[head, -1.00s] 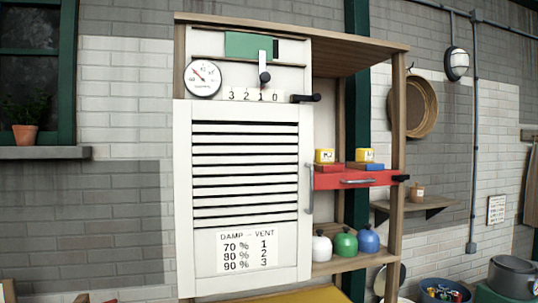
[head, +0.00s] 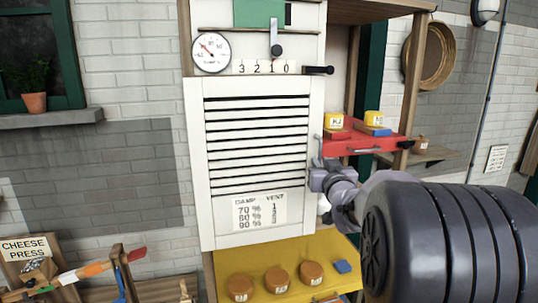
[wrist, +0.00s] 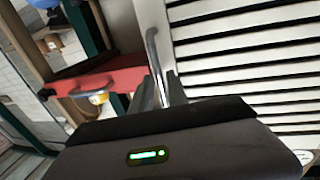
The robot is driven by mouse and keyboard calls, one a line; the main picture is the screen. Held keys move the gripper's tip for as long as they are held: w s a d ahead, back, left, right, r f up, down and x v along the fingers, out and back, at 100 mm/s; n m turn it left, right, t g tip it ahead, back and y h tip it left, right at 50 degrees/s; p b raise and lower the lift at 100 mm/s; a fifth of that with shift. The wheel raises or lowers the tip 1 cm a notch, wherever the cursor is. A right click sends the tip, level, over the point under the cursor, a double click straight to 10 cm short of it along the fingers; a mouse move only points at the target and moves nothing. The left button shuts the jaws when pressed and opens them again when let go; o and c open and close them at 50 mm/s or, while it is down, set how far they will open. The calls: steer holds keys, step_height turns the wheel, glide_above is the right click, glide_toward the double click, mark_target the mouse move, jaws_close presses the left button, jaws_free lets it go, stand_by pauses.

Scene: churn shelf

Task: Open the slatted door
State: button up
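The white slatted door (head: 258,155) stands shut on the front of the cabinet, with dark slots and a "DAMP – VENT" label reading 70 % 1, 80 % 2, 90 % 3. Its upright metal handle (wrist: 152,48) is on the door's right edge in the head view. My gripper (head: 317,165) is at this handle. In the wrist view, the two fingers (wrist: 163,90) lie close on either side of the bar and look shut on it. The lower end of the handle is hidden by my gripper.
Above the door are a dial (head: 211,53), a lever (head: 276,48) over a 3 2 1 0 scale, and a black-ended bolt (head: 318,71). A yellow shelf (head: 225,272) with brown round items juts out below the door.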

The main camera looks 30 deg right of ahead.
steer(key=shift+x, duration=1.2)
steer(key=shift+s, duration=0.1)
jaws_close()
stand_by(0.5)
